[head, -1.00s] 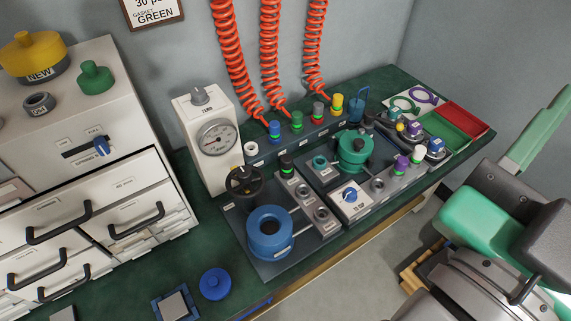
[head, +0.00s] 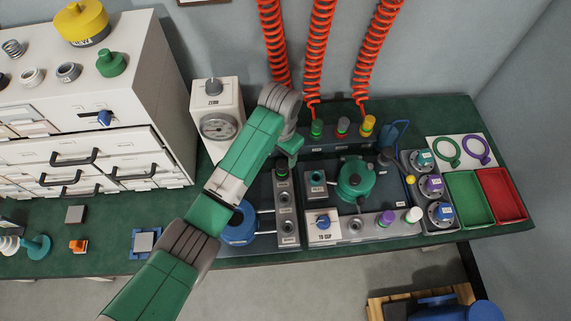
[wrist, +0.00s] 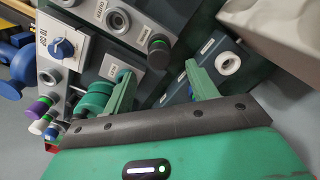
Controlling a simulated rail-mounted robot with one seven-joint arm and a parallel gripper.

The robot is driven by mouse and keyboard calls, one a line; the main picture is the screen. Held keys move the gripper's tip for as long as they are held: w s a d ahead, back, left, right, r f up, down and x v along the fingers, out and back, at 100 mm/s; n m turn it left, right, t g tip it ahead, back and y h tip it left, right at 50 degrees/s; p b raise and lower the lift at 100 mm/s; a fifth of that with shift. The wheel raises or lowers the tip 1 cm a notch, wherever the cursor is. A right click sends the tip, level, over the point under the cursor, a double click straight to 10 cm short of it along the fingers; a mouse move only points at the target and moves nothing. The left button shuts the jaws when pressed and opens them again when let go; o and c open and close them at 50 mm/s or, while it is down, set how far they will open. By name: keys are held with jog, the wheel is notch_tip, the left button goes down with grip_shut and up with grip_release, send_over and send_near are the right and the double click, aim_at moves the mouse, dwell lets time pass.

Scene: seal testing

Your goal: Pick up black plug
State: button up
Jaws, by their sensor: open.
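The black plug (head: 282,172) stands upright at the back end of a grey socket strip, with a green band below its dark cap. In the wrist view the black plug (wrist: 158,48) shows just beyond the gap between my fingertips, with nothing of mine touching it. My gripper (head: 291,147) hangs over the bench behind and a little right of the plug in the head view. In the wrist view my gripper (wrist: 160,71) has its two green fingers spread apart and empty. The head view partly hides the fingers.
Green, red and yellow hose plugs (head: 342,127) stand in the back rail. A white gauge box (head: 218,122) is left of my gripper. A green round vessel (head: 357,180) stands right of the strip. My arm covers part of the blue ring (head: 240,226).

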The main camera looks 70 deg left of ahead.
aim_at(282, 164)
notch_tip(282, 164, down, 7)
jog(key=b, duration=0.3)
jog(key=shift+s+d+b, duration=0.1)
jog(key=shift+b, duration=0.2)
jog(key=shift+r, duration=0.2)
jog(key=shift+c, duration=0.2)
jog(key=c, duration=1.1)
